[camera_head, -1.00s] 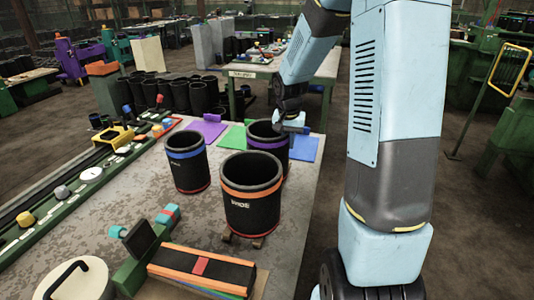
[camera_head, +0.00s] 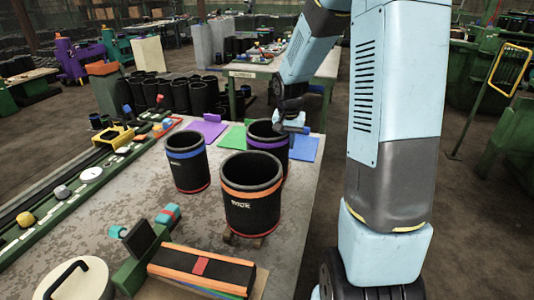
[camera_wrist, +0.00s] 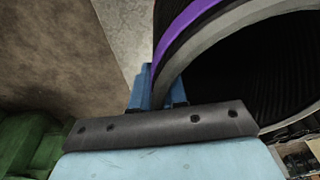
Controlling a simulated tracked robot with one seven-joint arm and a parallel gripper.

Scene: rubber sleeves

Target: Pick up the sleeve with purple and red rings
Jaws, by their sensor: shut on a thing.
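The sleeve with a purple ring (camera_head: 269,145) is a black open cylinder standing at the back right of the grey table, partly hidden by the orange-ringed sleeve in front of it. Its lower ring is mostly hidden in the head view. My gripper (camera_head: 291,129) is at the right side of its rim. In the wrist view my gripper (camera_wrist: 158,88) has its blue fingers closed on the wall of the purple-ringed sleeve (camera_wrist: 190,32), at the rim. The dark ribbed inside of the sleeve shows to the right.
A sleeve with blue and red rings (camera_head: 187,168) stands to the left. Purple (camera_head: 208,130), green (camera_head: 234,138) and blue (camera_head: 304,148) sheets lie behind. A box-shaped thing with a red patch (camera_head: 201,267) lies at the front.

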